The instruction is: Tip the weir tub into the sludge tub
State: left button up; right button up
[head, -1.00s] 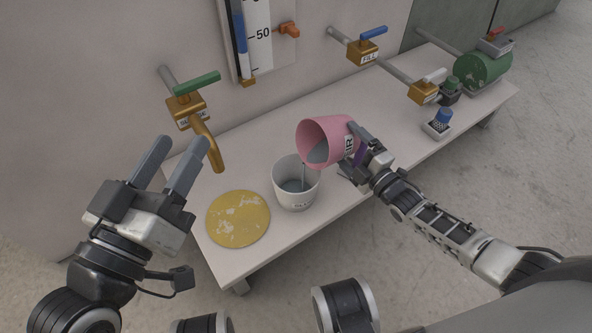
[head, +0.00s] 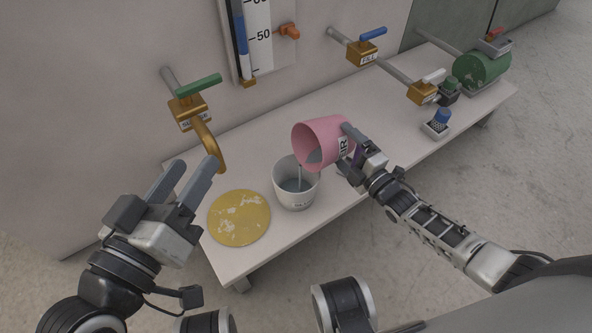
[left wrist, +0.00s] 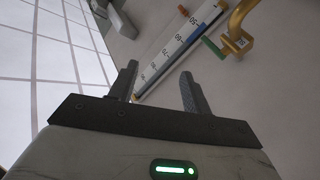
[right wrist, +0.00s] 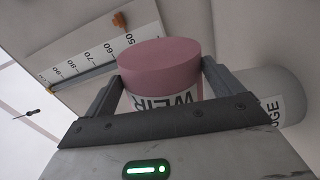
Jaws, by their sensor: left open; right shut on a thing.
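The pink weir tub (head: 327,138) is held tilted to the left above the white sludge tub (head: 291,197). A thin grey stream runs from its lip into the sludge tub, which has grey liquid inside. My right gripper (head: 354,152) is shut on the weir tub; the right wrist view shows the tub (right wrist: 160,75) between the fingers with its WEIR label. The sludge tub (right wrist: 283,98) also shows there, partly hidden. My left gripper (head: 182,187) is open and empty, left of the yellow disc and below the sludge tap.
A yellow round disc (head: 239,218) lies on the bench (head: 226,258) left of the sludge tub. The sludge tap (head: 190,110) with a green handle hangs over the bench. A fill tap (head: 363,53), a gauge board (head: 262,45) and a green motor (head: 483,68) stand further back.

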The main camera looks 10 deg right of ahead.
pick_arm(q)
jog(key=shift+s, duration=0.1)
pick_arm(e)
jog(key=shift+a+r, duration=0.1)
jog(key=shift+a+r, duration=0.1)
jog(key=shift+r, duration=0.05)
pick_arm(q)
jog(key=shift+s+d+f+g+p, duration=0.15)
jog(key=shift+f+g+p, duration=0.15)
jog(key=shift+f+g, duration=0.15)
pick_arm(e)
jog(key=shift+n, duration=0.3)
pick_arm(q)
jog(key=shift+a+y+p, duration=0.2)
jog(key=shift+y+p, duration=0.2)
jog(key=shift+p, duration=0.15)
pick_arm(e)
jog(key=shift+s+a+r+n, duration=0.15)
jog(key=shift+a+r+n, duration=0.1)
jog(key=shift+r+n, duration=0.3)
